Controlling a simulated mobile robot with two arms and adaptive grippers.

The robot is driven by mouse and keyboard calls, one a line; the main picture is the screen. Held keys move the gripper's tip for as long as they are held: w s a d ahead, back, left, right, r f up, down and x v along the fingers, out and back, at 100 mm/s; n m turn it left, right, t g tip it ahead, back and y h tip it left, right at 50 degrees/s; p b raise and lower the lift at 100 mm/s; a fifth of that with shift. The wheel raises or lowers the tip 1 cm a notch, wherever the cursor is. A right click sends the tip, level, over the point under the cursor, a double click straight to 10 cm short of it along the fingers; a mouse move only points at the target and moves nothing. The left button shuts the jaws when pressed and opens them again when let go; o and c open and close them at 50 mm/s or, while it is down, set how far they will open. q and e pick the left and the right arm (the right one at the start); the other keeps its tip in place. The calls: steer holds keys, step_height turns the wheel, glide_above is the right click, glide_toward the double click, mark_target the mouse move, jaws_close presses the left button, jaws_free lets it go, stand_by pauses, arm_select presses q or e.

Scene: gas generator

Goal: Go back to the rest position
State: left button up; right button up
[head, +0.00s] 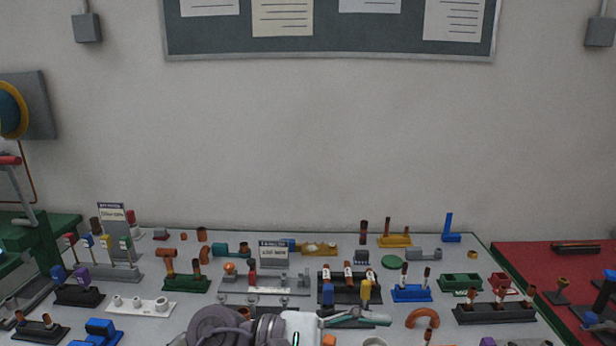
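My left gripper (372,317) is at the bottom centre of the head view, over the near part of the grey table. Its arm comes in from the lower left and its fingers point right. The fingers are small and seen nearly edge-on, so I cannot tell whether they are open or shut, and I see no part clearly held. My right gripper is not in view.
The grey table (140,289) is crowded with small coloured parts and holders, including a black holder (495,314), a blue holder (411,293) and an orange curved pipe (422,318). A red table (520,257) adjoins at right, green equipment (55,245) stands at left.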

arm_select(q)
steer(key=w+a+r+n+t, duration=0.3)
steer(key=w+a+n+t, duration=0.15)
steer(key=n+t, duration=0.7)
steer(key=w+a+r+n+t, duration=0.25)
steer(key=a+n+t, duration=0.4)
steer(key=n, duration=0.85)
steer(key=a+f+n+y, duration=0.7)
steer(key=f+n+y, duration=0.25)
steer(key=n, duration=0.25)
steer(key=a+f+n+y, duration=0.6)
steer(key=f+n+y, duration=0.2)
steer(key=f+n, duration=0.3)
steer(key=s+a+f+n+g, duration=0.3)
steer(key=s+f+n+g, duration=0.25)
steer(key=s+f, duration=0.4)
steer(key=s+a+f+n+g, duration=0.2)
steer(key=s+f+n+g, duration=0.4)
steer(key=s, duration=0.7)
step_height(320, 180, down, 26)
steer(key=r+m+g, duration=0.1)
steer(key=g, duration=0.1)
steer(key=s+a+f+g, duration=0.1)
steer(key=s+a+f, duration=0.2)
steer(key=s+f, duration=1.4)
steer(key=shift+s+f, duration=0.35)
steer(key=shift+f, duration=0.35)
